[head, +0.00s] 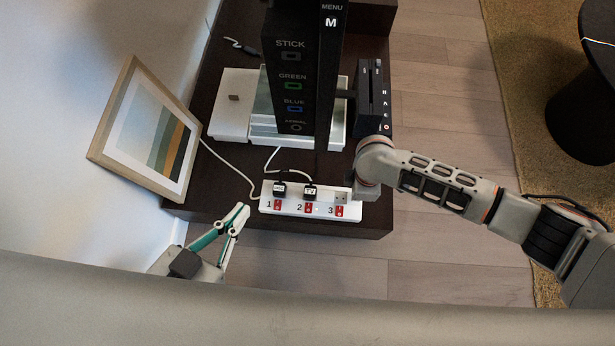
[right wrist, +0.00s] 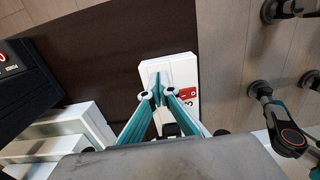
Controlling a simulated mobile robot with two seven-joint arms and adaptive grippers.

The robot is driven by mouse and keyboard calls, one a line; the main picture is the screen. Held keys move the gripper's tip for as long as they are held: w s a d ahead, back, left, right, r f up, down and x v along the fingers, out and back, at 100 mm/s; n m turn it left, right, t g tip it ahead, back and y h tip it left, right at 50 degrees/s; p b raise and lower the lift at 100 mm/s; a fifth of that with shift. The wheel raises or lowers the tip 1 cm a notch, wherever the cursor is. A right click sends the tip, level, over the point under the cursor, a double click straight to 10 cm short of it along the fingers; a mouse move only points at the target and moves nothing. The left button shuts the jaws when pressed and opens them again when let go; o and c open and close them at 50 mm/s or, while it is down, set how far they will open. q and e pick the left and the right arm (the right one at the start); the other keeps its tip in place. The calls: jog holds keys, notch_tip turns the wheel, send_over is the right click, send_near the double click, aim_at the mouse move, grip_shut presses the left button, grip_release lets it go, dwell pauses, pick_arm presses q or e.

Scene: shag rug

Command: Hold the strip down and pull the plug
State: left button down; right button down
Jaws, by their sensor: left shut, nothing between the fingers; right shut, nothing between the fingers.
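A white power strip (head: 322,209) lies near the front edge of the dark cabinet top, with red switches numbered 1, 2 and 3. A small grey piece (head: 341,197) shows at position 3. My left gripper (head: 242,211) is shut and empty, just left of the strip's front left end. My right wrist hides its gripper in the head view. In the right wrist view my right gripper (right wrist: 157,94) is shut and empty over the strip (right wrist: 182,70); contact cannot be told.
A tall black panel (head: 305,70) with labelled buttons stands behind the strip, by white boxes (head: 235,105). A black device (head: 374,95) stands right of it. A framed picture (head: 150,130) leans at the left. White cords run behind the strip. A dark round table (head: 597,60) is far right.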

pick_arm(q)
jog(key=shift+s+f, duration=0.25)
jog(key=shift+f, duration=0.2)
pick_arm(e)
jog(key=shift+f, duration=0.6)
pick_arm(q)
jog(key=shift+r, duration=0.1)
pick_arm(e)
jog(key=shift+r, duration=0.1)
dwell(0.3)
